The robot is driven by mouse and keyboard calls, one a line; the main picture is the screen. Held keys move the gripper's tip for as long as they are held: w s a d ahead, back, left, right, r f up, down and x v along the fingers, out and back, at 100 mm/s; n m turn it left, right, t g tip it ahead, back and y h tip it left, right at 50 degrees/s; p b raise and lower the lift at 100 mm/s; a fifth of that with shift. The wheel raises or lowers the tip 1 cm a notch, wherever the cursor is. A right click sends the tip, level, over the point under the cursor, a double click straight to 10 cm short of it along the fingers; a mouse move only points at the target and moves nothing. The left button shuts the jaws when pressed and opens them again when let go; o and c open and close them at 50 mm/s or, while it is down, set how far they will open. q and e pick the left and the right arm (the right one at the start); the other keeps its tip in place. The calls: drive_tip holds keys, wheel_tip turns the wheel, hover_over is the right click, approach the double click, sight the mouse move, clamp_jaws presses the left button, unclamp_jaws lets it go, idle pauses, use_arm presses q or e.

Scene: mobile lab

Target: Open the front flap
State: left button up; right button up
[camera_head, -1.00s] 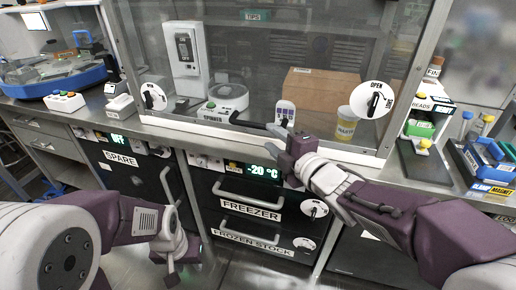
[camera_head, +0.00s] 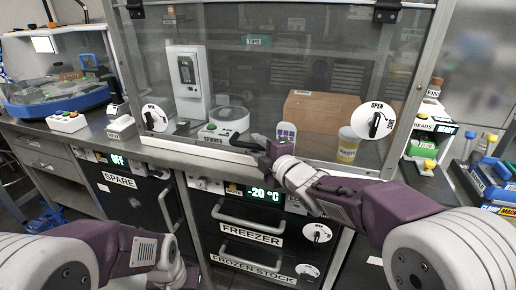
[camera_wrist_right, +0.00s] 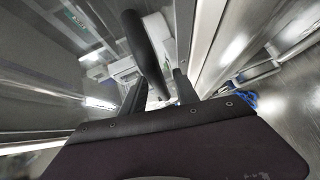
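The front flap (camera_head: 270,70) is a clear panel in a metal frame, hanging closed over the cabinet, with dark hinges at its top edge. Its black bar handle (camera_head: 243,142) is at the lower middle, also in the right wrist view (camera_wrist_right: 148,50). Round OPEN dials (camera_head: 154,117) and (camera_head: 373,120) sit at its lower left and right. My right gripper (camera_head: 262,152) is at the handle's right end, hiding part of it. In the wrist view its fingers (camera_wrist_right: 158,92) are apart, with the bar between them; contact is unclear. My left gripper (camera_head: 168,282) is low, its fingertips unclear.
Below the bench are freezer drawers (camera_head: 250,225). A blue-rimmed machine (camera_head: 55,90) is left; a blue rack (camera_head: 490,180) is right.

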clamp_jaws()
idle(1.2)
